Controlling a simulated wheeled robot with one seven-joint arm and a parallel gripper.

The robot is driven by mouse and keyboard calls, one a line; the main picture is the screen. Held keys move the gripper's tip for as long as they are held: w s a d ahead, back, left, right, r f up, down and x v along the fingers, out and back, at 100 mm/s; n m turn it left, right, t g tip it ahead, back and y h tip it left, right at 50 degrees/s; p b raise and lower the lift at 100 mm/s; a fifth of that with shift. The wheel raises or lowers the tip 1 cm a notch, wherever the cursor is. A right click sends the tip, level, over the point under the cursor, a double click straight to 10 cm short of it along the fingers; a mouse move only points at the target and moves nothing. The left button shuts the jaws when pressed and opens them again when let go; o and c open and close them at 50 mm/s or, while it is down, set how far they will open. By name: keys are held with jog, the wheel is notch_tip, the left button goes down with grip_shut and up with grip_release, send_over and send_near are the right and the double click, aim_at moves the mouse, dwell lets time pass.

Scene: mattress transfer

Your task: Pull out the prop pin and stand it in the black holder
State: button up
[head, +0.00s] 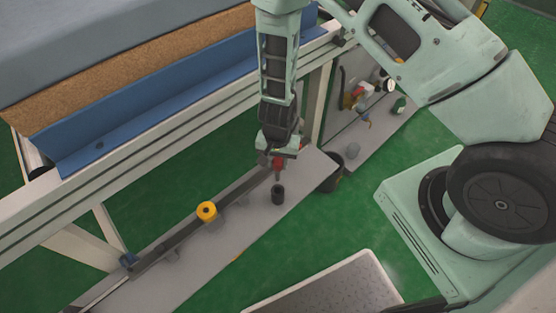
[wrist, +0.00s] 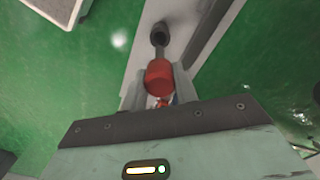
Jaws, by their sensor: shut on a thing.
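The prop pin (head: 279,163) has a red head and a grey shaft. My gripper (head: 272,158) is shut on its red head, and the shaft points down. In the wrist view the red head of the pin (wrist: 158,76) sits between the two fingers of my gripper (wrist: 160,88).
The long grey shelf (head: 225,259) carries a dark bar (head: 195,228) and a yellow ring-shaped thing (head: 206,211). The white frame (head: 135,153) with a blue rail (head: 130,122) stands close behind. A dark bin (head: 335,174) is past the shelf's right end. Green floor lies in front.

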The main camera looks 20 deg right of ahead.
jog(key=shift+f+b, duration=2.3)
jog(key=shift+f, duration=0.6)
notch_tip(320, 180, down, 7)
jog(key=b, duration=0.4)
jog(key=shift+f, duration=0.2)
dwell(2.4)
jog(key=o, duration=1.2)
jog(key=shift+r, duration=0.1)
jog(key=shift+c, duration=0.2)
notch_tip(320, 180, up, 17)
jog(key=p, duration=0.4)
send_over(278, 172)
jog(key=w, duration=0.2)
jog(key=shift+s+d+r, duration=0.2)
jog(key=shift+s+d, duration=0.05)
jog(key=shift+d, duration=0.05)
